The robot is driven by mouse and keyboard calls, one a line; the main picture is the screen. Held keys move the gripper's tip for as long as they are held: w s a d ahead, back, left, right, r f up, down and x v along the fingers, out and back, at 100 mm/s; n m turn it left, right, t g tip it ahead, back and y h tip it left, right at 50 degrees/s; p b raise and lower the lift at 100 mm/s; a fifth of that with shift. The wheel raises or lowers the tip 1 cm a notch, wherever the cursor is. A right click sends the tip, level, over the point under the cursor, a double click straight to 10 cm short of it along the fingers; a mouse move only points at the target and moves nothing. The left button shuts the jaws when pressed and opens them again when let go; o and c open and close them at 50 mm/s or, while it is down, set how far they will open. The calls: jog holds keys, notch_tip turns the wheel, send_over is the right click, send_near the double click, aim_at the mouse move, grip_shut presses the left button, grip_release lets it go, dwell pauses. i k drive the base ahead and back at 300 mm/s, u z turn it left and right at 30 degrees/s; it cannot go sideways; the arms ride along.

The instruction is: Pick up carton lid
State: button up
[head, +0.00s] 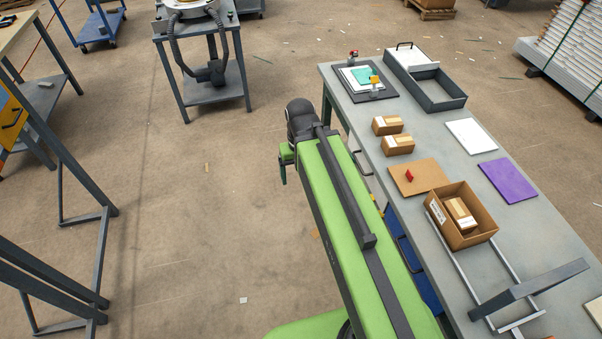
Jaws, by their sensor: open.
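The carton lid (405,188) looks like a flat brown panel with a small red grip (409,176) on top. It lies flat on the grey workbench, just behind the open brown carton (436,207). The carton holds a small taped box (459,214). My gripper (283,174) shows only in part at the far end of my green arm, over the floor left of the bench. It is open, apart from the lid, and no object shows in it.
Two small taped boxes (387,125) (398,144) lie behind the lid on the workbench (447,178). White (471,136) and purple (508,180) sheets lie to the right. A grey tray (440,90) stands at the back. A metal frame (527,287) is nearer.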

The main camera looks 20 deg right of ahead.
aim_at(412, 178)
jog(key=z, duration=0.1)
jog(key=k, duration=0.5)
jog(key=u, duration=0.45)
jog(key=i, duration=0.6)
jog(key=z, duration=2.4)
